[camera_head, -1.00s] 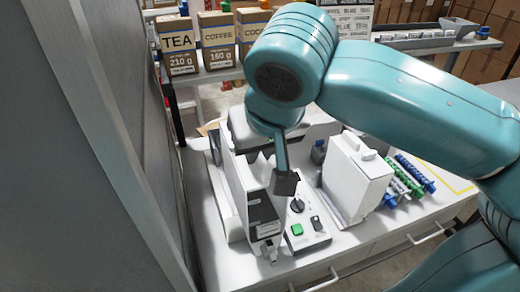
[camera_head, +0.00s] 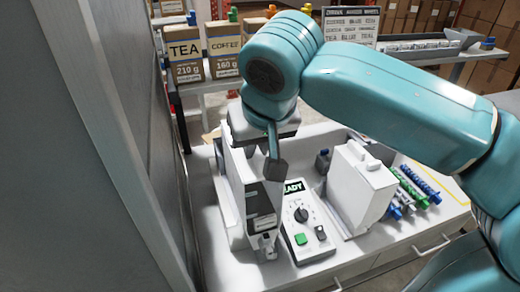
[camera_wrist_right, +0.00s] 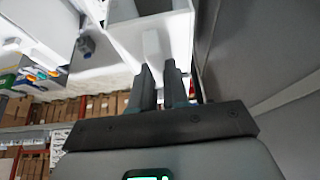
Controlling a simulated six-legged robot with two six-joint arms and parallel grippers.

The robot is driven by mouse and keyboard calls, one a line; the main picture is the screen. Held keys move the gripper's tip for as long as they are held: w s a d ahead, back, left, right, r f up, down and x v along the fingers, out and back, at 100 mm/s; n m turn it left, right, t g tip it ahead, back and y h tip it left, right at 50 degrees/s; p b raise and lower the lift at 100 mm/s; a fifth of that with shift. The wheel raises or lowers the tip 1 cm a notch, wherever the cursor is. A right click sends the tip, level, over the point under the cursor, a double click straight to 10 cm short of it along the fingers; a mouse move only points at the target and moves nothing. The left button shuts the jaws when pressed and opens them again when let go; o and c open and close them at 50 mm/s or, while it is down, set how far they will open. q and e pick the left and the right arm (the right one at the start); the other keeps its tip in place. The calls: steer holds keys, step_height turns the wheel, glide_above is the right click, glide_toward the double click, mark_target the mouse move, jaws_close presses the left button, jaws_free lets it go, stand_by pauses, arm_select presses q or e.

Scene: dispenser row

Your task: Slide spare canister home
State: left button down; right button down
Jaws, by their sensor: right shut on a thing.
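A tall, narrow white canister (camera_head: 234,185) stands in the left bay of the white dispenser unit in the head view. A dark panel and a small spout (camera_head: 268,247) are at its front. My right gripper (camera_head: 275,170) is above it, partly hidden by my wrist. In the wrist view its fingers (camera_wrist_right: 160,85) are shut on a white handle (camera_wrist_right: 151,45) of the canister. A second white canister (camera_head: 362,188), with a handle on top, stands apart to the right. My left gripper is not in view.
A grey wall (camera_head: 110,150) is close on the left. Blue, green and white parts (camera_head: 415,190) lie at the right. TEA and COFFEE boxes stand behind.

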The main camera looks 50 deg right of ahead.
steer(key=shift+w+d+f, duration=0.1)
steer(key=shift+w+d, duration=0.4)
steer(key=shift+w, duration=0.4)
steer(key=shift+w+d, duration=0.45)
steer(key=shift+w, duration=0.45)
steer(key=shift+w+d+f, duration=0.2)
steer(key=shift+w+f, duration=0.15)
steer(key=shift+f, duration=0.2)
steer(key=shift+w+d+f+b, duration=0.15)
steer(key=shift+w+f+b, duration=0.1)
steer(key=shift+w+b, duration=0.05)
steer(key=shift+s+f+b, duration=0.1)
steer(key=shift+f+b, duration=0.4)
steer(key=shift+f, duration=0.1)
steer(key=shift+r, duration=0.1)
steer(key=c, duration=1)
jaws_free()
steer(key=shift+c, duration=0.2)
